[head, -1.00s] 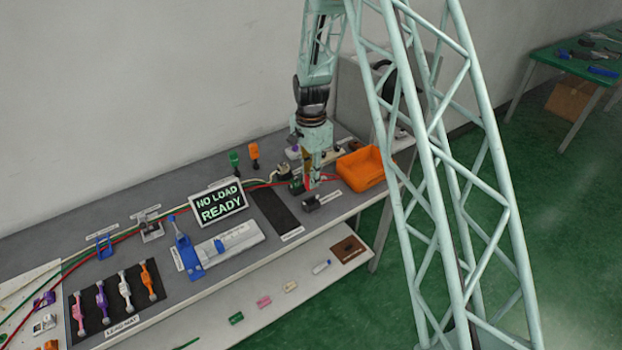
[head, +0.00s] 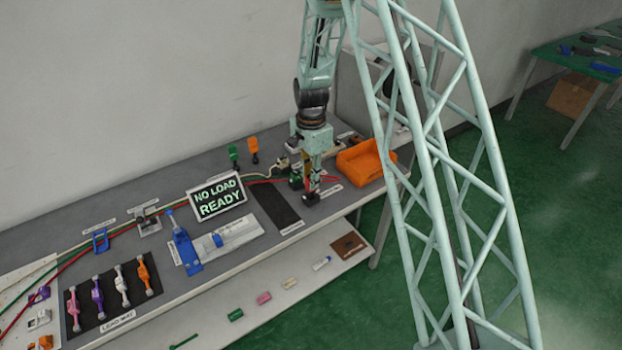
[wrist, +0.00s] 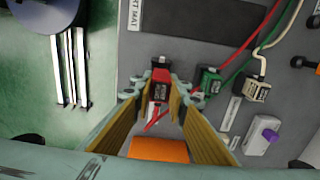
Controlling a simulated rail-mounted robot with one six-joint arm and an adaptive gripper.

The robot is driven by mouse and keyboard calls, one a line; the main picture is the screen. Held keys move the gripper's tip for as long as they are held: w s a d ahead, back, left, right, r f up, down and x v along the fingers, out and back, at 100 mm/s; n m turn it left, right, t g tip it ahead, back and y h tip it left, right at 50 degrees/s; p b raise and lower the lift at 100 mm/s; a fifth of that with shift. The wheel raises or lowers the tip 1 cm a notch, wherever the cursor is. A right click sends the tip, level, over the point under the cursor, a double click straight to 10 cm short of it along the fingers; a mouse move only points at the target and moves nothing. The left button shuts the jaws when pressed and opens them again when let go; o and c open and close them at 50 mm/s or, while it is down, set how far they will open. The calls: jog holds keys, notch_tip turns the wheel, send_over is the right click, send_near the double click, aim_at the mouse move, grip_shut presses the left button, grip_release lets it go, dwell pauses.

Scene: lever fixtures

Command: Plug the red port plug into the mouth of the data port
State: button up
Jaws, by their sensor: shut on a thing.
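My gripper (head: 312,184) is low over the bench at the black data port (head: 310,199), near the bench's front edge. In the wrist view my gripper (wrist: 160,90) is shut on the red port plug (wrist: 160,88), which has a black label and a red lead trailing back from it. The black data port (wrist: 161,68) is straight beyond the plug in the wrist view. The plug's front end meets or overlaps the port there; I cannot tell how deep it sits. In the head view my fingers hide most of the plug.
A green plug block (wrist: 210,80) stands close to the right of my fingers in the wrist view. An orange bin (head: 362,164) is right of my gripper. A dark mat (head: 276,206) lies to the left. A sign reading NO LOAD READY (head: 217,197) stands further left.

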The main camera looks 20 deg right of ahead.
jog(key=shift+f+b, duration=0.4)
jog(key=shift+f, duration=0.5)
jog(key=shift+f+b, duration=1.4)
jog(key=shift+f, duration=0.25)
dwell(3.0)
jog(key=o, duration=0.9)
jog(key=shift+r, duration=0.2)
jog(key=shift+r, duration=5.85)
